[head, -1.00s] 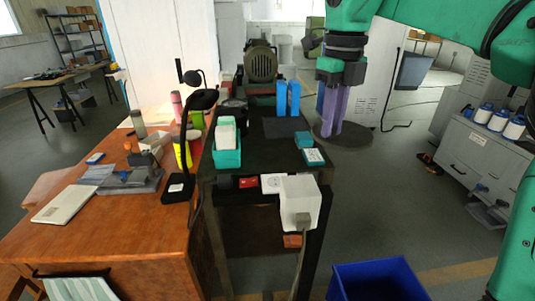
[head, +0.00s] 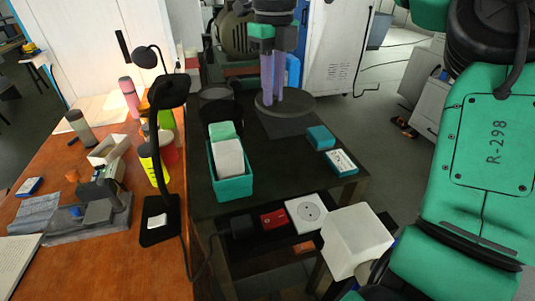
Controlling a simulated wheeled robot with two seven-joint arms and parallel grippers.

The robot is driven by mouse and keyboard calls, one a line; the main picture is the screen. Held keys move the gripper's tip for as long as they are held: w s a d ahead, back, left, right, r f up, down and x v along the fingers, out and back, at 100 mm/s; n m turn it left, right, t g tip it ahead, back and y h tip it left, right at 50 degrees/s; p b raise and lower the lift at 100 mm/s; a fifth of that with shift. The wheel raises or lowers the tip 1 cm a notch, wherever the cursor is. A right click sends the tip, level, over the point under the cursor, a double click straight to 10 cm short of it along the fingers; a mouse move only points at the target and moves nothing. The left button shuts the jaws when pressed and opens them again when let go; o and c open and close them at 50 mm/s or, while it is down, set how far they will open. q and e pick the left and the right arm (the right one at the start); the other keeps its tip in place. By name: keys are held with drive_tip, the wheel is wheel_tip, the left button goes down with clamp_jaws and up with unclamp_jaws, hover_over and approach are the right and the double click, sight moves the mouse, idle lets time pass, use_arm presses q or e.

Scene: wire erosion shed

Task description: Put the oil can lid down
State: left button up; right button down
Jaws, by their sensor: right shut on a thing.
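My right gripper (head: 273,97) comes down from the top of the head view, its purple fingers shut on the oil can lid (head: 297,106). The lid is a wide, flat, dark grey disc, held about level. It appears over the dark square mat (head: 288,127) on the black bench and hides the mat's far part. I cannot tell whether the lid touches the mat or hangs just above it. A dark round container (head: 215,94) stands left of the lid; I cannot tell whether it is the oil can. My left gripper is not in view.
A teal bin (head: 233,187) with blocks in it stands front left on the bench. Two small teal boxes (head: 320,137) (head: 341,161) lie right of the mat. Blue upright objects (head: 293,70) and a motor (head: 235,35) are behind. A black lamp (head: 165,120) stands on the wooden desk.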

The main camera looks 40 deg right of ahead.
sight(281, 110)
drive_tip(key=f, duration=0.1)
drive_tip(key=s+f, duration=0.1)
drive_tip(key=f, duration=0.1)
drive_tip(key=s+f, duration=0.1)
drive_tip(key=shift+s+f, duration=0.25)
drive_tip(key=shift+f, duration=0.1)
drive_tip(key=f, duration=0.6)
drive_tip(key=w+f, duration=0.1)
drive_tip(key=f, duration=0.2)
drive_tip(key=shift+w+f+p, duration=0.1)
drive_tip(key=shift+f+p, duration=0.25)
drive_tip(key=shift+p, duration=0.05)
wheel_tip(281, 110, down, 3)
drive_tip(key=shift+r, duration=0.15)
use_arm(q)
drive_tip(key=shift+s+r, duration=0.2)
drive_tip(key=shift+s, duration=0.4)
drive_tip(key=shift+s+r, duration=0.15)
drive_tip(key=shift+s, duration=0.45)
use_arm(e)
drive_tip(key=shift+f, duration=0.2)
drive_tip(key=c, duration=0.8)
unclamp_jaws()
